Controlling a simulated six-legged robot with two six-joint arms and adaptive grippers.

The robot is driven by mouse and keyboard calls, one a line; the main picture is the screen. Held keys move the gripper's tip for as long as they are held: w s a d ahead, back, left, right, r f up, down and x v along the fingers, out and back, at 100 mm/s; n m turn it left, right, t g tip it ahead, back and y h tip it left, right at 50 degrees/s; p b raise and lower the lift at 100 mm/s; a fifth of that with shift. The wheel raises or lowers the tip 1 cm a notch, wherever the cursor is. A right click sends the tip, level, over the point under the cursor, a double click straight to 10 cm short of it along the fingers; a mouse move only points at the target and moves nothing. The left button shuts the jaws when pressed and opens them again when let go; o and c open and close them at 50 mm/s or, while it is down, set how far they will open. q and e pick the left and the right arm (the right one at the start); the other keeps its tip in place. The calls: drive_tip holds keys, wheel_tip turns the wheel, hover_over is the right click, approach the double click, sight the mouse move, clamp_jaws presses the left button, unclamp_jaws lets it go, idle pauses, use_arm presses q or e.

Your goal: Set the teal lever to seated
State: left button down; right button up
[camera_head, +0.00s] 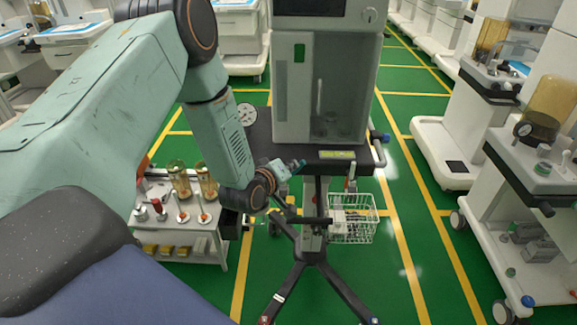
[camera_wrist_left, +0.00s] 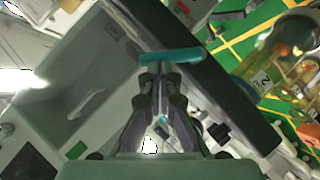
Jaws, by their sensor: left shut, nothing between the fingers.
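The teal lever (camera_wrist_left: 170,57) shows in the left wrist view as a short teal bar lying roughly crosswise, just beyond my fingertips. My left gripper (camera_wrist_left: 163,78) is shut and empty, its two fingertips close together right at the near side of the bar. I cannot tell whether they touch it. In the head view my left gripper (camera_head: 297,165) is at the left front of the grey-white anaesthesia cart (camera_head: 294,90), by its dark shelf. The lever is too small or hidden to make out surely there. My right gripper is not in view.
A wire basket (camera_head: 352,226) hangs at the cart's right, above its dark wheeled legs (camera_head: 335,287). A low trolley (camera_head: 196,243) with amber jars stands to the left. Other carts (camera_head: 535,200) line the right. Green floor is open between them.

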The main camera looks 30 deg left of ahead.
use_arm(q)
drive_tip(key=shift+w+d+m, duration=0.15)
drive_tip(key=shift+d+m, duration=0.1)
drive_tip(key=shift+m, duration=0.05)
drive_tip(key=w+d+f+m+g+y+p, duration=0.1)
drive_tip(key=d+f+m+g+y, duration=0.1)
drive_tip(key=m+g+y, duration=0.1)
drive_tip(key=shift+w+d+p, duration=0.35)
drive_tip(key=shift+p, duration=0.05)
idle(0.4)
drive_tip(key=shift+w+d+f, duration=0.1)
drive_tip(key=shift+d+f, duration=0.05)
drive_tip(key=shift+f, duration=0.1)
idle(0.8)
